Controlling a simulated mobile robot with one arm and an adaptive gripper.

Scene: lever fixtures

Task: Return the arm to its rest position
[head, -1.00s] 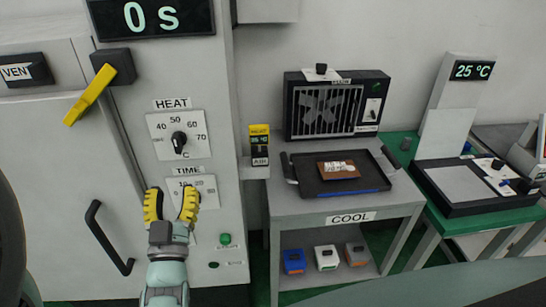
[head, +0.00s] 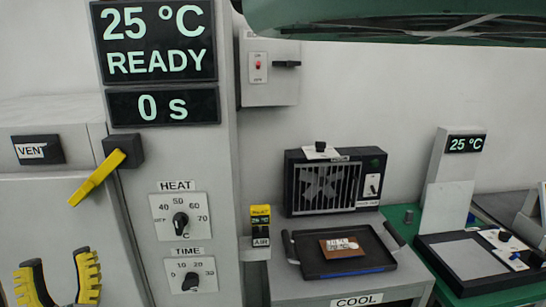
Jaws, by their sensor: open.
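My gripper (head: 62,280) is at the lower left of the head view, in front of the grey oven door. Its two yellow-and-black fingers point up and stand apart, with nothing between them. The rest of my arm is below the picture's edge. The fingers are apart in the picture from the TIME dial (head: 190,281) and from the yellow door lever (head: 98,176), which hangs tilted down to the left.
The panel's display (head: 155,40) reads 25 °C READY and 0 s. The HEAT dial (head: 180,224) is above the TIME dial. A black tray (head: 370,262) with a brown plate (head: 342,247) rests on the COOL table, before a fan unit (head: 322,184). A switch box (head: 268,68) is on the wall.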

